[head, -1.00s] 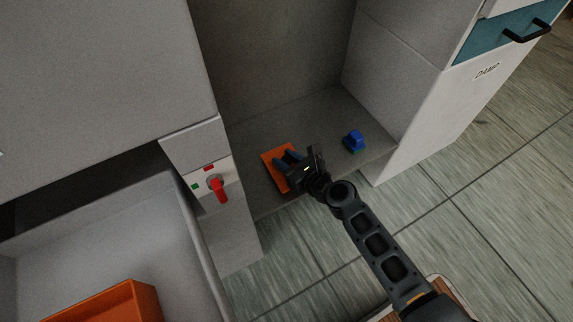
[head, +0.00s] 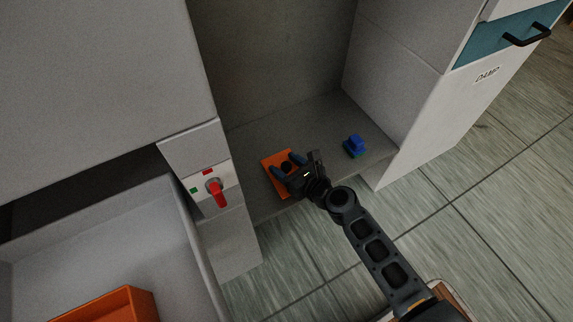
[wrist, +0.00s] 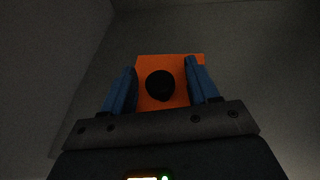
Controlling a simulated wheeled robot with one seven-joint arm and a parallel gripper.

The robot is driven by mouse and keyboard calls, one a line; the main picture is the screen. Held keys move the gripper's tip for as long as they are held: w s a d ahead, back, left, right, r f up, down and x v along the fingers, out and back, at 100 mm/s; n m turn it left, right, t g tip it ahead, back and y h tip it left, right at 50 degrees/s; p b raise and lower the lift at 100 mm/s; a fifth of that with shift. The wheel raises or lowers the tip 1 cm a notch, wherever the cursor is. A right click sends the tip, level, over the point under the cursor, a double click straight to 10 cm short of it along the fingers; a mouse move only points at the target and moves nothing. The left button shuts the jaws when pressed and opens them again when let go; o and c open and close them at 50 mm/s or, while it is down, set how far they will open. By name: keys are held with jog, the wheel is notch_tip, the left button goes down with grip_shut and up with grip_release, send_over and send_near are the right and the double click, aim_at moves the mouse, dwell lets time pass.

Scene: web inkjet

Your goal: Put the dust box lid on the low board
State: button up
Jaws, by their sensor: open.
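The dust box lid, an orange flat plate (head: 271,161) with a black round knob (head: 286,167), lies on the low grey board (head: 325,130) in the recess. In the wrist view the orange plate (wrist: 181,66) and its black knob (wrist: 160,85) lie between the blue fingers. My gripper (head: 286,166) is open over the lid, one finger on each side of the knob. It also shows in the wrist view (wrist: 162,80). I cannot tell whether the fingers touch the lid.
A red handle (head: 215,190) sits on the left post. An open grey drawer (head: 187,220) holds an orange box (head: 135,305) at lower left. The recess walls close in both sides.

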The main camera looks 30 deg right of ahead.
jog(key=p+v, duration=0.3)
jog(key=v, duration=0.9)
jog(key=shift+r, duration=0.1)
jog(key=s+r+n+g+h, duration=0.1)
jog(key=s+r+n+h, duration=0.3)
jog(key=s+n, duration=1.15)
jog(key=s+a+r+n+t, duration=0.1)
jog(key=s+r+n, duration=0.5)
jog(key=r+n, duration=0.3)
jog(key=s+a+r+n+t+y, duration=0.1)
jog(key=s+r+n, duration=0.6)
jog(key=r, duration=0.5)
jog(key=shift+r+n, duration=0.3)
jog(key=shift+n, duration=0.85)
jog(key=shift+a, duration=0.1)
